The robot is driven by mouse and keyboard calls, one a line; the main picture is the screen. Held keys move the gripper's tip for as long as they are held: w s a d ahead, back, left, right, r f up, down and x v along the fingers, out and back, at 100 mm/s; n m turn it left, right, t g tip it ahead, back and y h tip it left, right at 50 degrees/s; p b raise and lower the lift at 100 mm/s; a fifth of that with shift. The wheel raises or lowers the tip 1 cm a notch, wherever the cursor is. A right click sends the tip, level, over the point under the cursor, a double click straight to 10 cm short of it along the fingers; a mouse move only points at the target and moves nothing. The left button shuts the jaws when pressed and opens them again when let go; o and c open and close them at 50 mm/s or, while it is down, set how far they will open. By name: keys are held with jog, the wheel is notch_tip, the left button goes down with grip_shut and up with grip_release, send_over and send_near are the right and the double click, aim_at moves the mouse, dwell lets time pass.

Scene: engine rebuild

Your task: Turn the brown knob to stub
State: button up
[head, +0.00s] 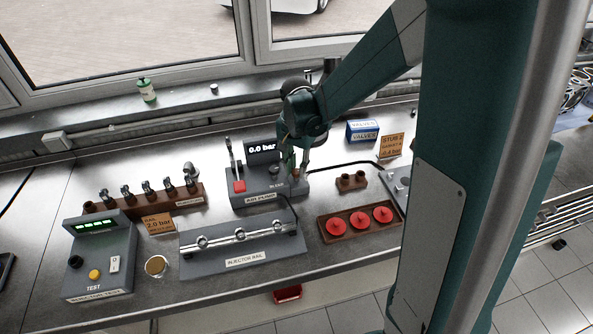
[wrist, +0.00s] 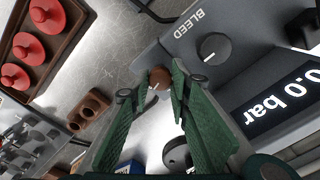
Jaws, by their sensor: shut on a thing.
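The brown knob (wrist: 160,77) is a small round cap with a pale mark, at the side of the dark grey air pump box (wrist: 225,45). My gripper (wrist: 152,82) has its two green fingers around it, one on each side. In the head view my gripper (head: 293,155) reaches down at the right end of the air pump box (head: 252,186), where the fingers largely hide the knob. The pump's display (head: 263,149) reads 0.0 bar. A black knob (wrist: 213,47) sits beside the word BLEED. I cannot read any stub marking near the brown knob.
An orange card reading STUB 2 (head: 392,147) and a blue valves box (head: 363,130) stand to the right. A black hose (head: 345,164) runs right from the pump. A tray of red caps (head: 360,221) and the injector rail (head: 243,245) lie in front.

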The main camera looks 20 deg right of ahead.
aim_at(296, 171)
jog(key=shift+m, duration=0.5)
jog(key=o, duration=0.9)
jog(key=shift+r, duration=0.15)
jog(key=shift+r, duration=5.9)
